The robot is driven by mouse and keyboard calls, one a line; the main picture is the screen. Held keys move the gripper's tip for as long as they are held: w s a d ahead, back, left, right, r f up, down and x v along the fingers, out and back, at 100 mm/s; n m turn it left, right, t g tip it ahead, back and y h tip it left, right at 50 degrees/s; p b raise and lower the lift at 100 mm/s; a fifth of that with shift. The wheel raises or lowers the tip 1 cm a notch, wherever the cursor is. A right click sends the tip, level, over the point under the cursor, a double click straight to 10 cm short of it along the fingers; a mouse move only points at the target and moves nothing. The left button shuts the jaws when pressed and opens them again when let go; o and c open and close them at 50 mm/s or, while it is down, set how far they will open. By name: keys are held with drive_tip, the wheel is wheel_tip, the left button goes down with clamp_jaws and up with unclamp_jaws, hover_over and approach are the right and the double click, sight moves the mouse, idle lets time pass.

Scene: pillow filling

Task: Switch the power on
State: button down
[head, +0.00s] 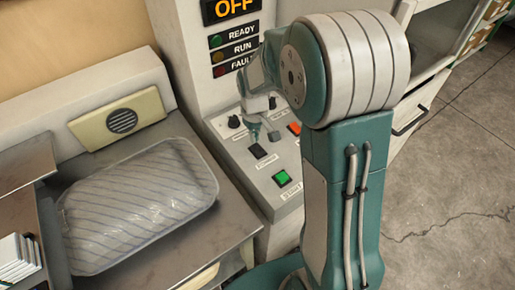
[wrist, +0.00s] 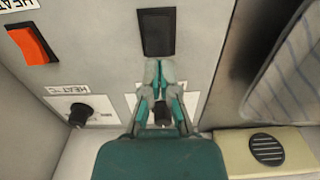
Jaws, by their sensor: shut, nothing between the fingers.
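The black rocker switch (head: 257,151) sits on the sloping control panel (head: 235,165), with a small label below it that looks like POWER. It also shows in the wrist view (wrist: 157,32) at the top centre. My gripper (head: 264,136) is shut and empty, pointing down at the panel just beyond the switch. In the wrist view, my gripper's fingertips (wrist: 160,66) are at the switch's near edge; I cannot tell whether they touch it. The display (head: 235,8) above reads OFF in orange.
The panel also has a green button (head: 282,178), an orange-red switch (wrist: 32,43) labelled HEAT and black knobs (wrist: 80,114). Unlit-looking READY, RUN and FAULT lamps (head: 217,56) are above. A clear-wrapped striped pillow (head: 140,205) lies on the metal bench at left.

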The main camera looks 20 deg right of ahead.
sight(255, 146)
drive_tip(key=shift+f, duration=1.4)
idle(1.0)
drive_tip(key=shift+r, duration=3.55)
